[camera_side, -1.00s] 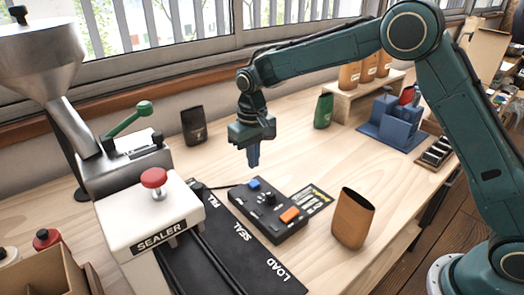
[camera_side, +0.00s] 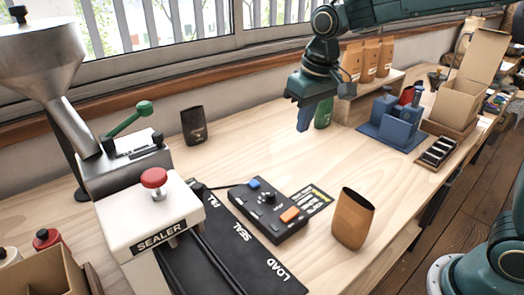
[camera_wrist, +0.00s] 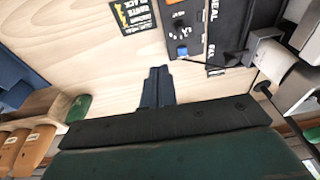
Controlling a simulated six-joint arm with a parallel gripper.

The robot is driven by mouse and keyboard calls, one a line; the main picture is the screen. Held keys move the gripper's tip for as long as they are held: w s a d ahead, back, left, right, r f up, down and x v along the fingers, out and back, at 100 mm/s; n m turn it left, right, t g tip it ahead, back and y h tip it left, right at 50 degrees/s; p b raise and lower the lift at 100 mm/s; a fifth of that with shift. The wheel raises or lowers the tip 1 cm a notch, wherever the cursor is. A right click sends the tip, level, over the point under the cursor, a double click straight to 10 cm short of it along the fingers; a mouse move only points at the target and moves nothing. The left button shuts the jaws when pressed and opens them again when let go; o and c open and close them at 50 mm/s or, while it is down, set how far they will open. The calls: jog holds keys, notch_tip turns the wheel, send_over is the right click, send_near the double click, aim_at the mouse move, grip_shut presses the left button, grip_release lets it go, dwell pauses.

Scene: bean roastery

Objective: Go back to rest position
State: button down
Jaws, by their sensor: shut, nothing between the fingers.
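My gripper (camera_side: 305,117) is shut and empty, held in the air above the back middle of the table in the side view. Its closed fingers (camera_wrist: 156,88) point down over bare wood in the wrist view. A green bag (camera_side: 323,112) stands on the table just behind the gripper and is partly hidden by it. The green bag also shows at the left in the wrist view (camera_wrist: 78,108). My arm reaches in from the upper right of the side view.
The control box (camera_side: 270,208), sealer (camera_side: 150,215) and black mat (camera_side: 250,262) stand left of centre. A brown bag (camera_side: 353,218) stands at the front, a black bag (camera_side: 193,126) at the back. A blue fixture (camera_side: 392,130) and an open carton (camera_side: 462,98) are at the right. The middle wood is clear.

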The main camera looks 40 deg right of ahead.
jog(key=s+d+r+t, duration=0.1)
jog(key=s+d, duration=0.2)
jog(key=s, duration=0.9)
jog(key=s+d+r+t, duration=0.1)
jog(key=s+d+t, duration=0.1)
jog(key=s, duration=1)
jog(key=shift+d+r+t, duration=0.15)
jog(key=shift+d+t, duration=0.15)
jog(key=shift+d, duration=0.2)
